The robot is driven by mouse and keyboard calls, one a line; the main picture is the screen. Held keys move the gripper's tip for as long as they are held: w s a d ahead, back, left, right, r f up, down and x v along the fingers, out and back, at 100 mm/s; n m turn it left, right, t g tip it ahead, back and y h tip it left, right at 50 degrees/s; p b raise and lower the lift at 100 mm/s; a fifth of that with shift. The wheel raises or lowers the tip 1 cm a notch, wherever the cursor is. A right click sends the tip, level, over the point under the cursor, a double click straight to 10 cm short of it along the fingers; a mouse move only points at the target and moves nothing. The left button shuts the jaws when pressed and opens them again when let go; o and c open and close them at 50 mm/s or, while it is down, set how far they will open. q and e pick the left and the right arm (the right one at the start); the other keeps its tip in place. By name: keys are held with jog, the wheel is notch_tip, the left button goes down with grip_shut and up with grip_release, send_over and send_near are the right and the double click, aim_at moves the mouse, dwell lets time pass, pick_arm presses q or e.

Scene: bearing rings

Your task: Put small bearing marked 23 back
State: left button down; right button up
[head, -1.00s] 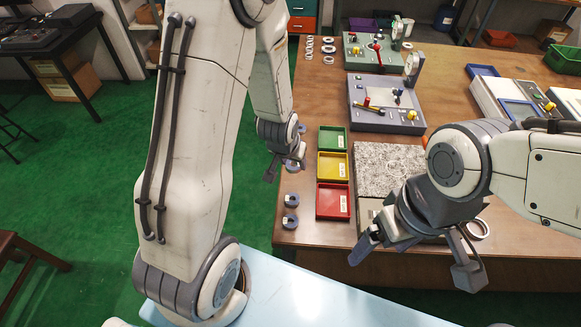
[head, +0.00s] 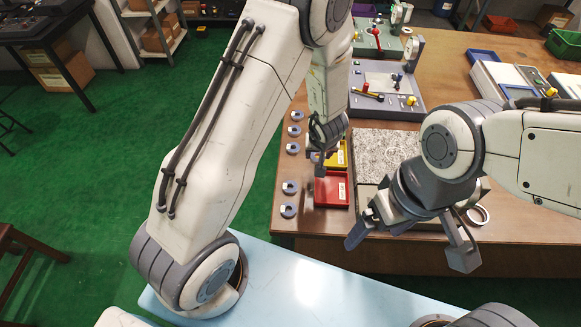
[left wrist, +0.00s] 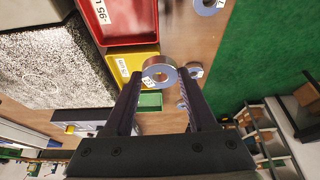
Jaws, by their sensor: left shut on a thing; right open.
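My left gripper (head: 322,160) is shut on a small metal bearing ring (left wrist: 160,70), held between its fingertips in the left wrist view. A white tag shows on the ring, too small to read surely. In the head view the gripper is in front of the yellow tray (head: 343,154) and just beyond the red tray (head: 333,191). The wrist view shows the ring beside the yellow tray's edge (left wrist: 133,60); its height above the table is unclear. My right gripper (head: 408,240) is open and empty near the table's front edge.
Several loose rings stand in a column left of the trays, such as the front ring (head: 288,211). A granite slab (head: 385,150) lies right of the trays. A grey instrument box (head: 385,95) stands behind. The green tray (left wrist: 150,102) shows in the wrist view.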

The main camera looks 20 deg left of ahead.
pick_arm(q)
jog(key=b, duration=0.5)
send_over(291, 166)
jog(key=s, duration=0.1)
notch_tip(291, 166, down, 5)
jog(key=shift+d+f, duration=0.15)
jog(key=shift+f, duration=0.05)
jog(key=shift+s+f+b, duration=0.1)
jog(key=shift+f+b, duration=1.75)
jog(key=shift+f, duration=0.3)
jog(key=shift+c, duration=1)
grip_release()
pick_arm(e)
notch_tip(291, 166, down, 10)
pick_arm(q)
jog(key=shift+r, duration=0.1)
jog(key=shift+r+p, duration=0.2)
jog(key=shift+p, duration=0.1)
jog(key=p+v, duration=0.6)
jog(key=v, duration=0.6)
jog(key=shift+p, duration=0.4)
pick_arm(e)
notch_tip(291, 166, up, 7)
pick_arm(q)
jog(key=shift+f, duration=0.1)
pick_arm(e)
jog(key=shift+r, duration=0.1)
